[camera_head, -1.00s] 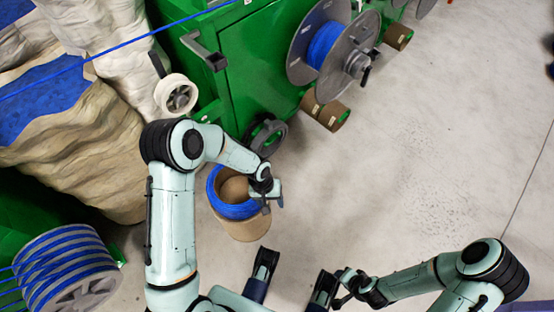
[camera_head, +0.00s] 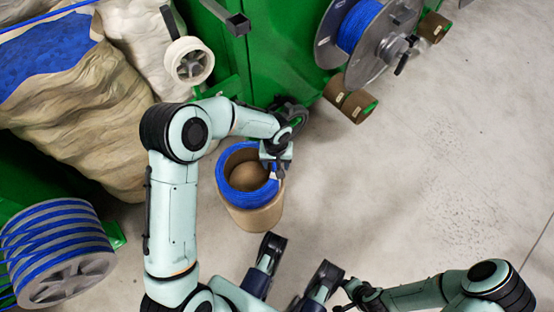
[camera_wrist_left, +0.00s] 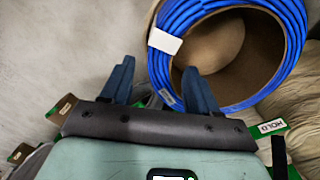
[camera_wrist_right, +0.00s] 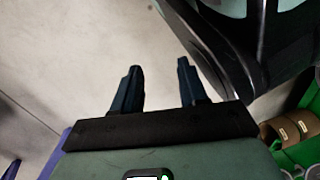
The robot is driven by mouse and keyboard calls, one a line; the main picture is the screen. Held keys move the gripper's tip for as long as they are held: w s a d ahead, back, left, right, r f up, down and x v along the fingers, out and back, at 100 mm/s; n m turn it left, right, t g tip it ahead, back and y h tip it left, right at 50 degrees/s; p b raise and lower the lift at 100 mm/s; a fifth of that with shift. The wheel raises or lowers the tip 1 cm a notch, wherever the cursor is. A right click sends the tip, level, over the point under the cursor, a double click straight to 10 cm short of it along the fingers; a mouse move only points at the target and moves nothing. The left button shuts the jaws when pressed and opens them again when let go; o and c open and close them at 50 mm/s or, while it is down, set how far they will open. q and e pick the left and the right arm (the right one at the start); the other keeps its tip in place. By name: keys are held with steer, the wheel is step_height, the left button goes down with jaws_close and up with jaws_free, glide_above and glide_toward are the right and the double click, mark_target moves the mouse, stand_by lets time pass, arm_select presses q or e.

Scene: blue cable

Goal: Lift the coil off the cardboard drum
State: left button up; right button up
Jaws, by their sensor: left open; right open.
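The blue cable coil (camera_head: 226,181) lies as a ring around the top of the brown cardboard drum (camera_head: 262,219), which stands on the floor. My left gripper (camera_head: 277,174) is open at the coil's right side. In the left wrist view the coil (camera_wrist_left: 291,45) fills the upper right, with a white tag (camera_wrist_left: 164,41) on it. There my left gripper (camera_wrist_left: 158,77) has one finger outside the ring and the other overlapping its near edge; I cannot tell whether they touch. My right gripper (camera_wrist_right: 160,68) is open and empty above bare floor in the right wrist view.
A green machine (camera_head: 275,65) with a grey cable reel (camera_head: 384,52) stands behind. A blue-striped reel (camera_head: 55,250) is at the left, below large beige sacks (camera_head: 75,120). Small brown rolls (camera_head: 350,100) lie by the machine. The floor (camera_head: 450,150) at the right is clear.

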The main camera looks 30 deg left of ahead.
arm_select(q)
step_height(320, 180, down, 4)
steer(key=b, duration=0.3)
steer(key=shift+f, duration=1.6)
arm_select(e)
steer(key=s+f+g, duration=0.2)
steer(key=s+f, duration=0.1)
steer(key=s, duration=0.3)
steer(key=shift+s+d+f, duration=0.35)
steer(key=shift+f, duration=0.05)
arm_select(q)
jaws_close()
steer(key=shift+r+p, duration=0.8)
steer(key=shift+r, duration=0.3)
arm_select(e)
steer(key=shift+s+r, duration=0.1)
steer(key=shift+r, duration=0.5)
